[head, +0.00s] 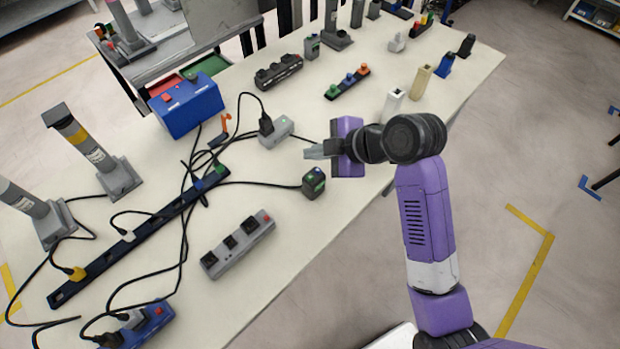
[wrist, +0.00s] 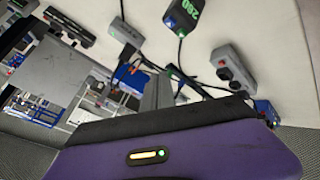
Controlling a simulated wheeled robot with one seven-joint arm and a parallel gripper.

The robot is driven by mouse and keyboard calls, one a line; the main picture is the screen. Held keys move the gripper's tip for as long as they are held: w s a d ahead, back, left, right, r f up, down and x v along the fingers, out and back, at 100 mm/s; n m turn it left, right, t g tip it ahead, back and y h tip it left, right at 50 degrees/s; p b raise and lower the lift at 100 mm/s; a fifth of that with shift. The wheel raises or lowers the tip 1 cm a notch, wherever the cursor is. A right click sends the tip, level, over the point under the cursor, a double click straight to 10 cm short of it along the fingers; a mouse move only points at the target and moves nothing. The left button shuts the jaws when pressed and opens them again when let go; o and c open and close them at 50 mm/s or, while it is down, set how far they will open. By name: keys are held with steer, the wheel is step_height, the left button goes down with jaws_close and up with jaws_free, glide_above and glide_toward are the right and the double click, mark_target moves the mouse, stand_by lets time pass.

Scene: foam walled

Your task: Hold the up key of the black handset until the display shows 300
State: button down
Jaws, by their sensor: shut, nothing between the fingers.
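The black handset (head: 313,183) stands on the table near its right edge, with a cable running left from it. In the wrist view the handset (wrist: 182,18) is at the top edge, partly cut off. Its lit green display is tilted and seems to read 280; the last digits are small. I cannot clearly make out which key is the up key. My gripper (head: 317,151) is shut and empty, just beyond the handset in the head view and apart from it in the picture. In the wrist view the grey fingers of my gripper (wrist: 158,91) point away from the handset.
A grey box with a plug (head: 276,132) lies left of my gripper. A grey switch strip (head: 238,244) lies in front, and a long dark blue strip (head: 140,240) with cables lies left. A blue box (head: 187,105) stands farther back. Upright blocks (head: 421,81) stand behind my arm.

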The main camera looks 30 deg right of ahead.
steer(key=b, duration=0.4)
glide_above(314, 181)
steer(key=shift+f, duration=3.05)
steer(key=shift+f, duration=0.1)
steer(key=shift+f, duration=0.3)
steer(key=shift+f+b, duration=0.5)
steer(key=shift+f, duration=0.05)
steer(key=shift+r, duration=0.1)
steer(key=shift+r+p, duration=0.85)
steer(key=shift+r, duration=0.1)
step_height(314, 181, up, 5)
steer(key=p, duration=0.4)
